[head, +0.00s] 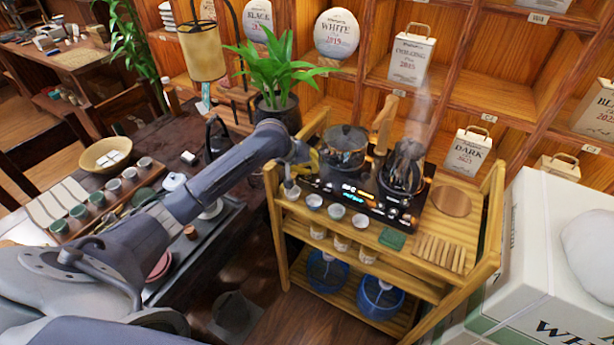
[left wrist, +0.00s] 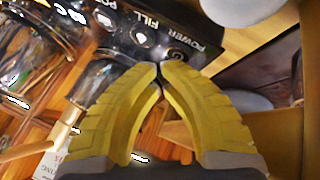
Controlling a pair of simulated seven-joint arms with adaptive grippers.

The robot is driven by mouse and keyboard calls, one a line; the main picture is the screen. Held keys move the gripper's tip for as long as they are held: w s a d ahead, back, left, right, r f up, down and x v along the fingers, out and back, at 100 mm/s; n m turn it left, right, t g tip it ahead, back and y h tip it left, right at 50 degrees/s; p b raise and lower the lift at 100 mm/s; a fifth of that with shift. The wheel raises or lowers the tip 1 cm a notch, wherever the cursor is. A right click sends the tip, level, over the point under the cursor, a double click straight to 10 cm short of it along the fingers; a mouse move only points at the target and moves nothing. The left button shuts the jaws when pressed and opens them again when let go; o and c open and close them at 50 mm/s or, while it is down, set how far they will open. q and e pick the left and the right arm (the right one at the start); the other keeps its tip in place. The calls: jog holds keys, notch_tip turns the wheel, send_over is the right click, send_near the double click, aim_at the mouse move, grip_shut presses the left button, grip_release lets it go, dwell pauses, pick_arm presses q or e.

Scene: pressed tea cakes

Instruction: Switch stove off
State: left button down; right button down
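The stove (head: 396,212) is a black panel on top of a wooden cart, with lit blue and yellow marks on its front strip. A glass kettle (head: 345,150) and a second pot (head: 403,170) stand on it, with faint steam above the second. My left gripper (head: 312,162) is at the stove's left end. In the left wrist view its yellow fingers (left wrist: 160,70) are shut, tips together with nothing between them. Just beyond the tips is the stove's panel (left wrist: 205,35), with the words POWER and FILL and a round power mark. Contact cannot be told. My right gripper is out of view.
The cart (head: 440,280) also carries several small cups (head: 337,212), a green cloth (head: 392,239), a slatted wooden piece (head: 439,252) and a round wooden board (head: 451,201). A potted plant (head: 272,75) stands behind my left arm. A white box (head: 550,250) stands to the right.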

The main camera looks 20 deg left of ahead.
pick_arm(q)
jog(key=shift+f, duration=0.25)
jog(key=shift+r, duration=0.2)
dwell(0.5)
jog(key=shift+r, duration=0.5)
jog(key=shift+r, duration=0.2)
jog(key=shift+r, duration=2.35)
jog(key=shift+f, duration=0.1)
